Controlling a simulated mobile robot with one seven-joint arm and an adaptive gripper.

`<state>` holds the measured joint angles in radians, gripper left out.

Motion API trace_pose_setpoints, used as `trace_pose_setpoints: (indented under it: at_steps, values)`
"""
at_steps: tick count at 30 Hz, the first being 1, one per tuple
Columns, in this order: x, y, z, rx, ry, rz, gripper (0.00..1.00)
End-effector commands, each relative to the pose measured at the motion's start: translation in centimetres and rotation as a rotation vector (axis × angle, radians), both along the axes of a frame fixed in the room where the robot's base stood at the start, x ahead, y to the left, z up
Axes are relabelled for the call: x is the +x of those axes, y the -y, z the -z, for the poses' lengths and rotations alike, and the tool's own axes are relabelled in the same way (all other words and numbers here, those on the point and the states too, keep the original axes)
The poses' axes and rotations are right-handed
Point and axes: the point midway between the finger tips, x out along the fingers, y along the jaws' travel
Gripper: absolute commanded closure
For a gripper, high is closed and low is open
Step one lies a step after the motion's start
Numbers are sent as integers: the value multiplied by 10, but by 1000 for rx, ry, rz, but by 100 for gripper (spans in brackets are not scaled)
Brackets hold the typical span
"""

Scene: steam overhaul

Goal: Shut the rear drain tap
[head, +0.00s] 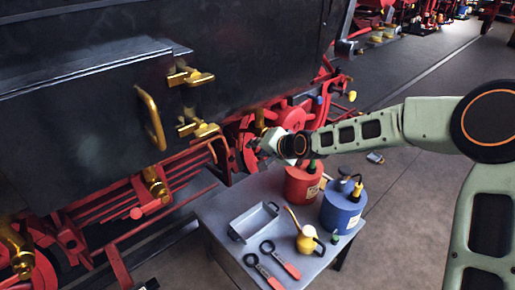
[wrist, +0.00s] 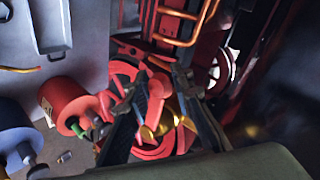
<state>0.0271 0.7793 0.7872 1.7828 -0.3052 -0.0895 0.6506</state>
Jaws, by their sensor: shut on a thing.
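My gripper (head: 266,146) reaches in from the right, beside the red running gear under the dark locomotive side. In the wrist view its two dark fingers (wrist: 161,82) stand on either side of a red lever (wrist: 156,92) and are shut on it. A brass tap body (wrist: 172,122) shows just below the lever, partly behind the fingers. In the head view the gripper hides the lever, and brass (head: 261,118) shows just above the gripper. Two more brass taps, one in the middle (head: 155,185) and one at far left (head: 16,246), sit along the frame.
A grey table (head: 226,259) stands close below my gripper. It carries a metal tray (head: 236,236), a red can (head: 301,188), a blue can (head: 342,212), a yellow oiler (head: 308,240) and two red-handled tools (head: 285,268).

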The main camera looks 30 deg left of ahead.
Motion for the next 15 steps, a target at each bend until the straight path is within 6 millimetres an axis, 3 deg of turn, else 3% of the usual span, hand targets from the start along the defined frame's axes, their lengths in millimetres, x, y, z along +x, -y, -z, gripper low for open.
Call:
trace_pose_setpoints:
  at_steps: [1, 6, 7, 11, 15]
  values:
    - [3, -3, -8, 10, 17, 0, 100]
    - [3, -3, -9, 11, 17, 0, 100]
    - [3, -3, -9, 11, 17, 0, 77]
    - [4, -3, -8, 10, 16, 1, 62]
    - [3, -2, -6, 7, 12, 1, 62]
